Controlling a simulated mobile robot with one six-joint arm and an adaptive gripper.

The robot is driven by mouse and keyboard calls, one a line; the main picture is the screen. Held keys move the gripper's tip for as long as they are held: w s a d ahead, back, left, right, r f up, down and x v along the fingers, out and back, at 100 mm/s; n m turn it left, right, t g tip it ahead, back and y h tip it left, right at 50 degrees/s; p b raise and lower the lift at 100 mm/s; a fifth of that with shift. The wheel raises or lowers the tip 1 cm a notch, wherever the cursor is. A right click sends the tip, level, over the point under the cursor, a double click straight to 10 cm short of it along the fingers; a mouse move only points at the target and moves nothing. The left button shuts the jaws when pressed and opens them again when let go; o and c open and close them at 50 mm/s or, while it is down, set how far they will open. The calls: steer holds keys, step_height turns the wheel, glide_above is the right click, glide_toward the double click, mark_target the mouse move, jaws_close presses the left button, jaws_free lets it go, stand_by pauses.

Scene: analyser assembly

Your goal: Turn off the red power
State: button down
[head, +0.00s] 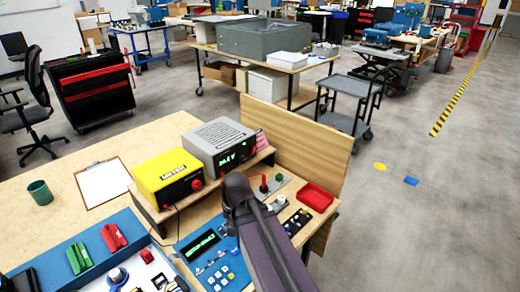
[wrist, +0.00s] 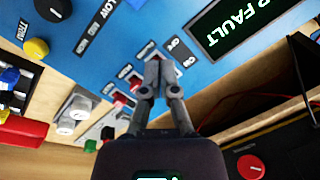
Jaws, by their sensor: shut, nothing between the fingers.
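My gripper (wrist: 155,68) is shut and empty, its fingertips together over the edge of the blue panel (wrist: 110,55) in the wrist view. The blue panel also shows in the head view (head: 226,262), with a green-lit display; in the wrist view the display (wrist: 245,25) reads "FAULT". My arm hides the gripper in the head view.
A yellow meter (head: 165,178) and a grey instrument (head: 220,145) stand on a wooden shelf behind the panel. A red tray (head: 315,196) lies at right.

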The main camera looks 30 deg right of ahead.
mark_target(254, 150)
steer(key=w+d+r+m+t, duration=0.1)
steer(key=d+m, duration=0.1)
steer(key=w+d+r+m+y+p, duration=0.1)
steer(key=w+d+m, duration=0.1)
steer(key=m, duration=0.1)
steer(key=w+d+r+m+t+y, duration=0.1)
steer(key=w+m, duration=0.1)
steer(key=m, duration=0.1)
steer(key=shift+w+d+r+t+p, duration=0.1)
steer(key=shift+d+r+t+p, duration=0.2)
steer(key=shift+d+p, duration=0.1)
steer(key=w+d+r+m+t+p, duration=0.1)
steer(key=w+d+r+m+t, duration=0.1)
steer(key=d+m, duration=0.4)
steer(key=w+d+r+m+t+p, duration=0.1)
steer(key=w+d+r+m+t, duration=0.1)
steer(key=d+r+m, duration=0.3)
steer(key=w+d+r+m+t+p, duration=0.1)
steer(key=w+d+r+m+t, duration=0.1)
steer(key=d+m, duration=0.6)
steer(key=shift+d+r+m+t+y, duration=0.3)
steer(key=shift+r+m+t, duration=0.1)
steer(key=shift+r+t, duration=0.3)
steer(key=shift+w+f, duration=0.1)
steer(key=shift+f, duration=0.1)
